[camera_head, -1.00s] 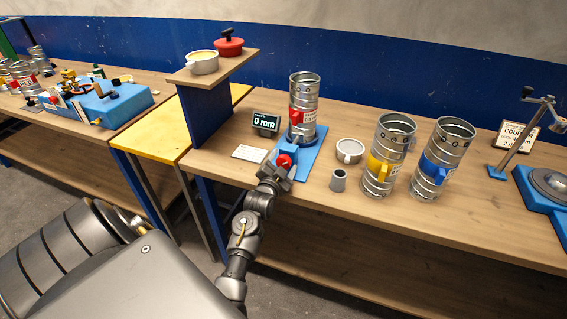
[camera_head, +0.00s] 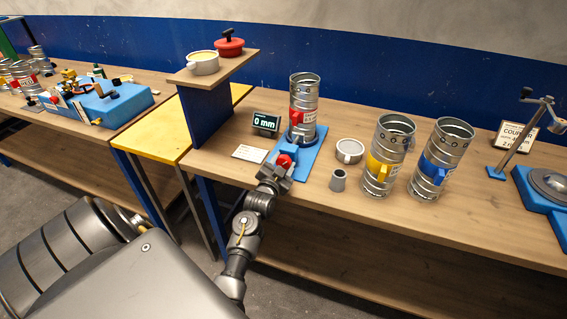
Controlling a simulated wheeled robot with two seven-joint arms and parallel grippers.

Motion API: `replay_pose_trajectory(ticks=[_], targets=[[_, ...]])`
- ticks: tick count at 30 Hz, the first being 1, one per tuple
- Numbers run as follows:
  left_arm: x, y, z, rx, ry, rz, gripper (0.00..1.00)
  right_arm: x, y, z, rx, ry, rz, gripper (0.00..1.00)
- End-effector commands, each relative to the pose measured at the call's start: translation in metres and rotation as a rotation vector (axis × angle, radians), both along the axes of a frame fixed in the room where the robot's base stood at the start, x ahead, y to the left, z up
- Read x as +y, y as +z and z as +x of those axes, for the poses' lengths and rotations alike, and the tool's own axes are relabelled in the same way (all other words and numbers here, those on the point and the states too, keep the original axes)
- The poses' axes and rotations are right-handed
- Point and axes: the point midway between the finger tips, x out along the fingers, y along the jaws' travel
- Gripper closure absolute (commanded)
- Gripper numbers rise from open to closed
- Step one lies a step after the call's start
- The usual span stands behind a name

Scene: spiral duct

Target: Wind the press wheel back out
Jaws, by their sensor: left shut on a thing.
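The press wheel (camera_head: 284,160) is a small red wheel on the front of a blue press base (camera_head: 309,155) near the bench's front edge. My left gripper (camera_head: 279,170) is at the wheel and shut on it; its fingers partly hide the wheel's lower side. A silver spiral duct (camera_head: 304,92) with a red tag stands upright on the press. A small display (camera_head: 266,123) left of the press reads 0 mm. My right gripper is not in view.
Two upright ducts, yellow-tagged (camera_head: 386,150) and blue-tagged (camera_head: 440,155), stand to the right. A small grey cup (camera_head: 338,180) and a silver ring (camera_head: 349,151) lie between. A raised shelf (camera_head: 214,71) with a pot and a red lid stands left of the display.

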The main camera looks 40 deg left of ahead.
Motion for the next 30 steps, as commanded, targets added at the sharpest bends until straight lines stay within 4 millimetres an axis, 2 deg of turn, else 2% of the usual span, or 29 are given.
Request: replay_pose_trajectory(ticks=[18,30], targets=[[-0.001,0.001,0.0,-0.173,-0.001,-0.495,0.75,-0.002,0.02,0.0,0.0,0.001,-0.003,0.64],[-0.001,0.0,0.001,-0.233,-0.002,-0.671,0.75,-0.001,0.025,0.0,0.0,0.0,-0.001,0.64]])
